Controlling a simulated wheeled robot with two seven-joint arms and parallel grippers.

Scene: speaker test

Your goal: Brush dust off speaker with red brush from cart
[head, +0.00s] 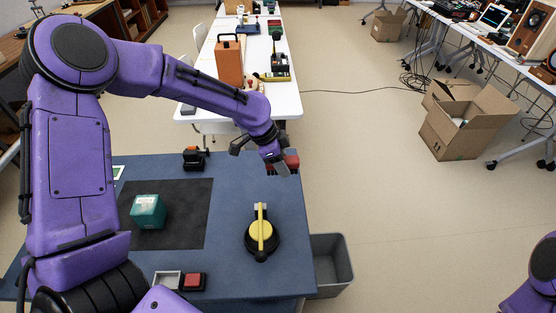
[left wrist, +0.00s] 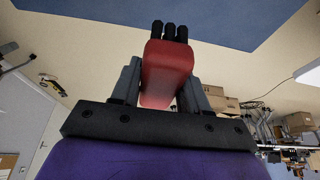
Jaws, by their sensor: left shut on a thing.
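My left gripper (head: 280,161) is over the far right edge of the blue-topped cart (head: 285,205). It is shut on the red brush (head: 292,161), which is partly hidden behind the fingers. In the left wrist view the red brush (left wrist: 166,66) sits between the two dark fingers, with several black tufts at its far end. A wooden speaker (head: 528,32) with a round cone stands on a white table at the upper right, cut by the picture edge. Dust cannot be made out. My right gripper is out of view.
The cart holds a teal box (head: 148,211), a yellow-handled round tool (head: 262,235), and a small red-and-black item (head: 192,281). A grey bin (head: 332,266) is beside it. Open cardboard boxes (head: 465,125) and cables lie on the floor toward the speaker table. Centre-right floor is clear.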

